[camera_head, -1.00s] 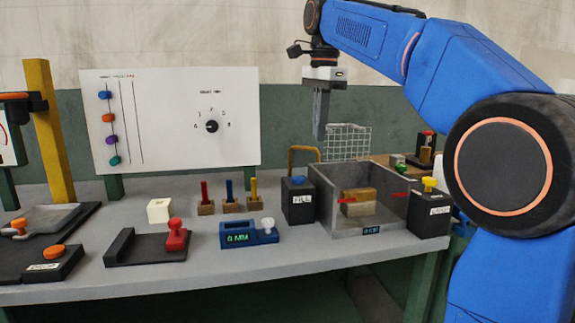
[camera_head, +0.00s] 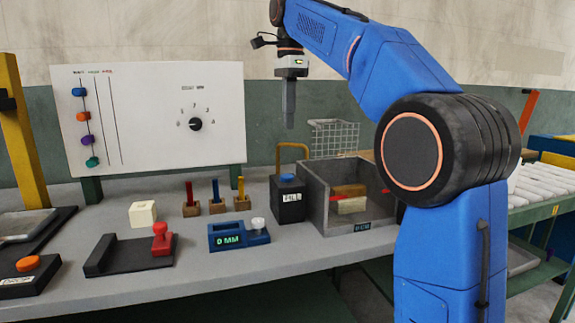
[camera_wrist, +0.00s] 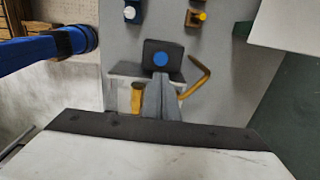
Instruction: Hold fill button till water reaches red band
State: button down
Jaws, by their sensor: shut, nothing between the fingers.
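The fill button is blue (camera_head: 287,177) and sits on top of a black box labelled FILL (camera_head: 288,200). In the wrist view the blue button (camera_wrist: 160,60) shows just beyond my fingertips. My gripper (camera_head: 289,124) is shut and empty, pointing down above the button with a clear gap. The grey open-top tank (camera_head: 314,207) stands right of the FILL box. Red band marks (camera_head: 334,197) show on its walls, and a small display (camera_head: 362,227) is at its front foot. A tan block (camera_head: 349,190) shows inside. I cannot make out the water level.
A yellow curved pipe (camera_head: 292,147) rises behind the FILL box, close to my gripper. A wire basket (camera_head: 334,138) stands behind the tank. A blue gauge (camera_head: 238,237) and several coloured pegs in wooden blocks stand to the left. My arm hides the tank's right side.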

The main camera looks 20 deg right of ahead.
aim_at(288, 176)
notch_tip(288, 176, down, 13)
jog(key=shift+w, duration=0.15)
dwell(0.4)
